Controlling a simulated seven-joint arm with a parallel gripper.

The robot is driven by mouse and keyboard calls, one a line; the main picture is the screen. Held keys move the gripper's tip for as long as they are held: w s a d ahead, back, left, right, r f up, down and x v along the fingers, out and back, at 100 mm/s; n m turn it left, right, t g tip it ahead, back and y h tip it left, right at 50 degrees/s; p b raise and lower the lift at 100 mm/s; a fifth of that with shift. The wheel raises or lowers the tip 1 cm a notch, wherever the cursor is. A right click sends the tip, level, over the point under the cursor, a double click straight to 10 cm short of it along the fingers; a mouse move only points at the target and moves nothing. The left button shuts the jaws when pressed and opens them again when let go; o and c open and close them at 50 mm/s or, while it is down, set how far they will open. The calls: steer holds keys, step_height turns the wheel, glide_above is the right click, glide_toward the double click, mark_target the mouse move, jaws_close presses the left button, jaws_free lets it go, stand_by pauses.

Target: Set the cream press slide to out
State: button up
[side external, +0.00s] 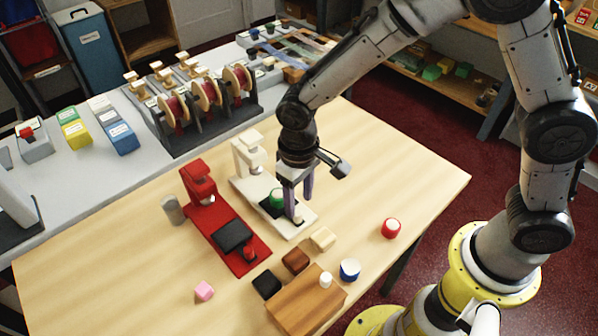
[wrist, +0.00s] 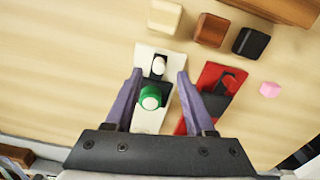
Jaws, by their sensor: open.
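The cream press (side external: 250,155) stands on the table, with a long cream base and an upright head at its far end. A green round piece (side external: 277,197) sits on the dark pad of its base; it also shows in the wrist view (wrist: 150,98). The small cream knob of the slide (wrist: 158,65) stands in a dark slot near the base's front end. My gripper (side external: 299,204) is open and points down over that end. In the wrist view its purple fingers (wrist: 158,74) lie either side of the base, with the knob between them in the picture. I cannot tell whether they touch it.
A red press (side external: 204,196) with a dark pad and red knob stands close beside. Wood, brown and black blocks (side external: 265,284), a wooden board (side external: 300,300), a blue-and-white round (side external: 349,269) and a red round (side external: 391,228) lie nearby. The table's right side is mostly clear.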

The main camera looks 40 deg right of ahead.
step_height(320, 180, up, 9)
stand_by(0.3)
steer(key=s+d+r+m+t, duration=0.3)
steer(key=s+d+r, duration=0.1)
steer(key=d+r, duration=0.8)
steer(key=s+d+f+t, duration=0.1)
steer(key=s+d, duration=0.2)
steer(key=s, duration=0.4)
steer(key=s+d+f+n+t, duration=0.1)
steer(key=s+d, duration=0.3)
steer(key=s, duration=0.3)
steer(key=shift+f+t, duration=0.15)
steer(key=shift+t, duration=0.15)
stand_by(0.5)
